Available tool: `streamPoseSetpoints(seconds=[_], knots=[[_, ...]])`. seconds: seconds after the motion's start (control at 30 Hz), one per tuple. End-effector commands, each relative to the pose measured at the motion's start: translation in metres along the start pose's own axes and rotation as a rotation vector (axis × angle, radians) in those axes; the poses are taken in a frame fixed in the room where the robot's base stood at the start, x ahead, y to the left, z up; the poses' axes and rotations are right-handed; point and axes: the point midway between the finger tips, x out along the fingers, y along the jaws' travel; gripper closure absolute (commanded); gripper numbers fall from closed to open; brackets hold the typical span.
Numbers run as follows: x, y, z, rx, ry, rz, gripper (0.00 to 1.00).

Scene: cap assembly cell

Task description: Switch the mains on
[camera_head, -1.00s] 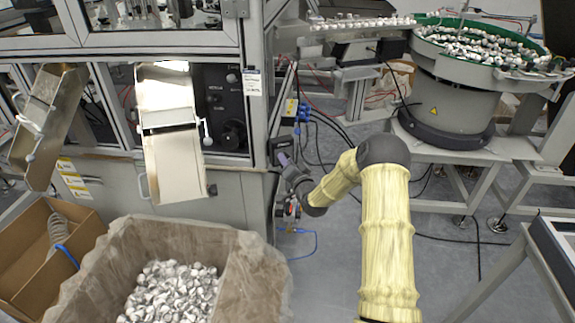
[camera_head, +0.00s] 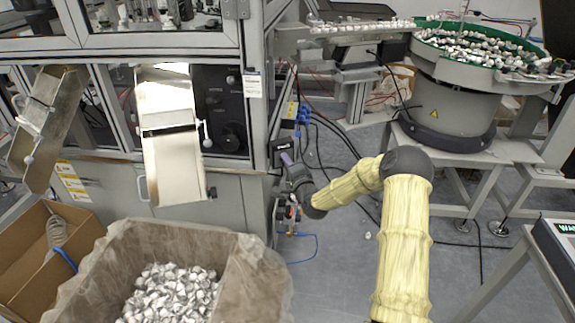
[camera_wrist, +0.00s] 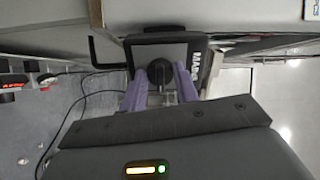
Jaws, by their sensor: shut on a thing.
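The mains switch is a dark box (camera_wrist: 200,50) with "MAINS"-like lettering partly visible on its side, and a round black knob (camera_wrist: 160,71) on its face, in the wrist view. The two purple fingers of my gripper (camera_wrist: 160,86) stand on either side of the knob and are shut on it. In the head view the box (camera_head: 281,149) sits on the machine's right corner post, with my gripper (camera_head: 287,160) against it. The fingers and wrist hide most of the knob there, and its exact setting is hard to read.
A screen (camera_head: 565,232) at the right edge shows green lettering, cut off. A bin (camera_head: 255,262) of caps stands below the steel chute (camera_head: 175,165). Blue fittings and cables (camera_head: 304,115) run beside the switch. A bowl feeder (camera_head: 450,105) stands behind my arm.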

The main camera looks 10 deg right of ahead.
Motion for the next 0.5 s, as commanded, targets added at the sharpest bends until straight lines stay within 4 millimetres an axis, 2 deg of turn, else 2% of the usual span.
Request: streamPoseSetpoints(seconds=[0.23, 0.27, 0.37, 0.5], knots=[[0.0000, 0.0005, -0.0004, 0.002, 0.001, 0.001, 0.92], [0.0000, 0.0005, -0.0005, 0.002, 0.001, 0.001, 0.68], [0.0000, 0.0005, -0.0004, 0.002, 0.001, 0.001, 0.48], [0.0000, 0.0004, -0.0004, 0.001, 0.001, 0.001, 0.48]])
